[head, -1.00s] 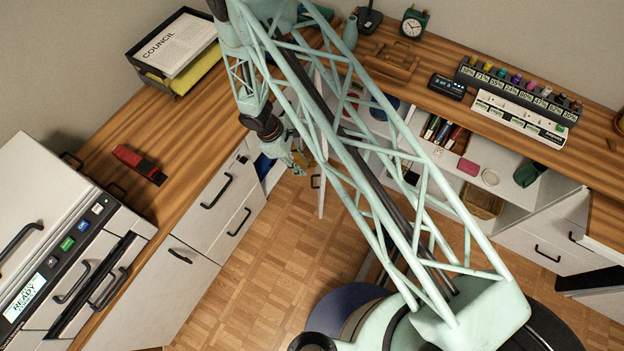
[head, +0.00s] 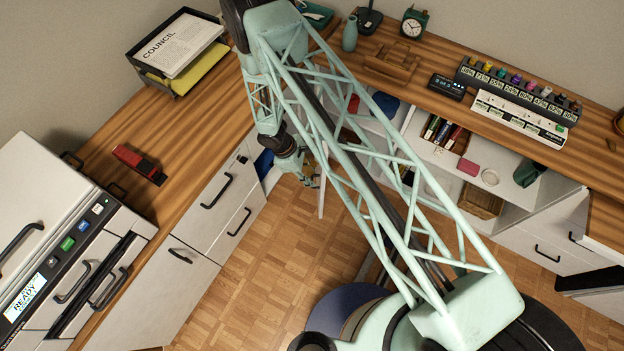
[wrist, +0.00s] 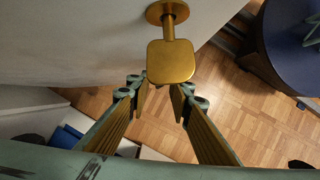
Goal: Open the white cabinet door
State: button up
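A white door panel (wrist: 80,35) fills the upper left of the wrist view. A brass knob (wrist: 171,60) with a square head and round mount sticks out from it. In the head view a thin white panel (head: 322,200) stands nearly edge-on over the floor, away from the cabinet front; it appears to be this door, standing ajar. My gripper (wrist: 160,86) is open, its brass-padded fingers apart and empty. In the wrist view the fingertips lie just below the knob head; contact is not clear. The head view shows my gripper (head: 312,178) beside the panel, partly behind my arm.
Blue and white items (wrist: 72,137) show at the lower left of the wrist view. White drawers (head: 212,190) with black handles stand left of the gripper. Open shelves (head: 470,170) with books and a basket are on the right. The parquet floor (head: 250,270) between is clear.

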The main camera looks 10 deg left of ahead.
jog(key=shift+d+f, duration=0.25)
jog(key=shift+f, duration=0.4)
jog(key=shift+c, duration=0.9)
grip_shut()
